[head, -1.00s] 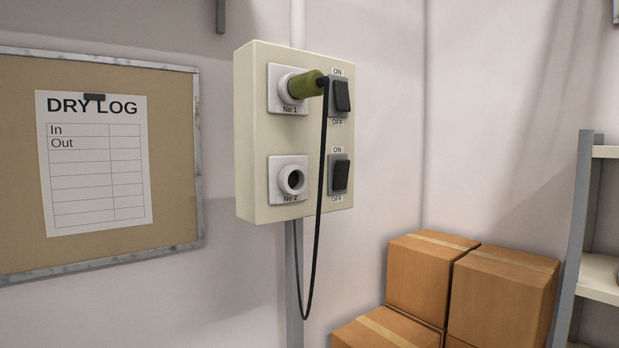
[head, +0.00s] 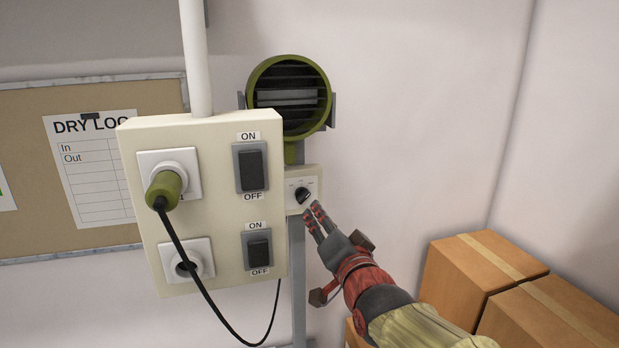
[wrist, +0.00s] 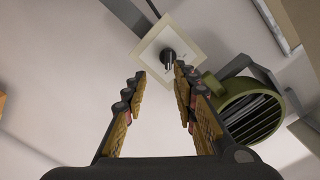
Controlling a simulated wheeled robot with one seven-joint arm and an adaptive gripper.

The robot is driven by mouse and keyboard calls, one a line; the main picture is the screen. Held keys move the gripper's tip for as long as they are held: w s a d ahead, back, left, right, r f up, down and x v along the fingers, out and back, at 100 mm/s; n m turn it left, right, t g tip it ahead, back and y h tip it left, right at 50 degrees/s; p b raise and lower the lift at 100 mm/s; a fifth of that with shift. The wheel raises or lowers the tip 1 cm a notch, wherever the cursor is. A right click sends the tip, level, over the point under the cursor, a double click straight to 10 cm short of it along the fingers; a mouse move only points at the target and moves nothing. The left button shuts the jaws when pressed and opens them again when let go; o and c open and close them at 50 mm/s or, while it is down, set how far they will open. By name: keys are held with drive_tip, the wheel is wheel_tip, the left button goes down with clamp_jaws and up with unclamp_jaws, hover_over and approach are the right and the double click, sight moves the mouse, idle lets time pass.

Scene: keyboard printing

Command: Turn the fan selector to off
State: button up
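The fan selector is a small black knob (head: 303,195) on a pale plate (head: 292,206) below the green round fan (head: 325,82). Its labels are too small to read, and I cannot tell which setting it is on. My gripper (head: 313,208) is just in front of the knob, to its lower right. In the wrist view the knob (wrist: 168,55) shows just beyond the fingertips, and my gripper (wrist: 160,73) is open with a gap between its fingers. The right fingertip is close to the knob; contact cannot be told. The fan (wrist: 253,120) is at the right there.
A cream box (head: 215,215) with two sockets and two ON/OFF switches stands left of the selector. A green plug (head: 165,190) with a hanging black cable is in its upper socket. Cardboard boxes (head: 480,270) stand at the lower right. Bare wall lies right of the fan.

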sight(307, 197)
drive_tip(key=x, duration=0.2)
drive_tip(key=r+p+x, duration=0.1)
drive_tip(key=x, duration=0.5)
drive_tip(key=shift+a+r+p, duration=0.2)
drive_tip(key=shift+a+p, duration=0.1)
drive_tip(key=shift+a, duration=0.05)
drive_tip(key=shift+c, duration=0.3)
clamp_jaws()
